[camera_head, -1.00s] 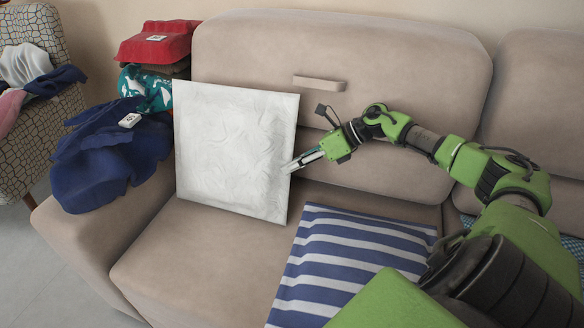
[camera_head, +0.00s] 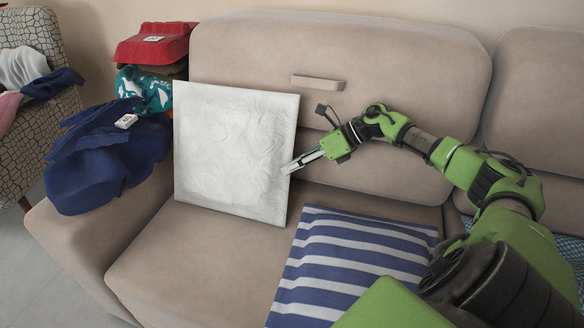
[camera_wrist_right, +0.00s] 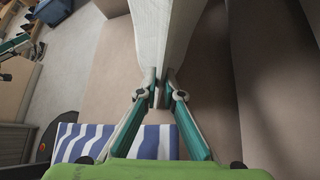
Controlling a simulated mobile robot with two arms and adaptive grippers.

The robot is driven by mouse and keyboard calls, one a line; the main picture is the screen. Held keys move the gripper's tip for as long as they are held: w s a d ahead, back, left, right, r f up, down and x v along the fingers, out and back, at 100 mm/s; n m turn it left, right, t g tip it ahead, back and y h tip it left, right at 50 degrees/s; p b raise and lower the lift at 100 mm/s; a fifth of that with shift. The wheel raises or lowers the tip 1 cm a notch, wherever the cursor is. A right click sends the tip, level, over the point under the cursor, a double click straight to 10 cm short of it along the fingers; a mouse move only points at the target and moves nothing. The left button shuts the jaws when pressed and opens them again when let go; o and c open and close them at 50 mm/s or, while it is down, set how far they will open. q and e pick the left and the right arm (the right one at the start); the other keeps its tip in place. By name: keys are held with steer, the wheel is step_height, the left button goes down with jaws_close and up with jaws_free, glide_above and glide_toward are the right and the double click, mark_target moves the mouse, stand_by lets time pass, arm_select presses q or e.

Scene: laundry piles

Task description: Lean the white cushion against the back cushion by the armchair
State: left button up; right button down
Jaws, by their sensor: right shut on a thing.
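The white cushion (camera_head: 232,150) stands upright on the sofa seat in the head view, at the left end of the sofa. Its back side faces the beige back cushion (camera_head: 340,60); whether they touch is hidden. My right gripper (camera_head: 290,168) is at the cushion's right edge, and its fingers are shut on that edge. In the right wrist view the gripper (camera_wrist_right: 160,88) pinches the white cushion (camera_wrist_right: 165,35) between its two fingertips. The patterned armchair (camera_head: 38,130) stands at the far left, beyond the sofa arm. My left gripper is not seen.
A blue-and-white striped cushion (camera_head: 345,262) lies on the seat in front of my right arm. Dark blue cloth (camera_head: 105,155) drapes over the left sofa arm, with a teal patterned cloth (camera_head: 145,90) and red cloth (camera_head: 155,43) behind. Clothes (camera_head: 25,72) lie on the armchair.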

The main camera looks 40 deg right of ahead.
steer(key=shift+f, duration=0.1)
steer(key=c, duration=2.1)
jaws_free()
steer(key=shift+s, duration=0.1)
steer(key=v, duration=0.8)
steer(key=shift+a+f, duration=0.1)
steer(key=shift+a, duration=0.05)
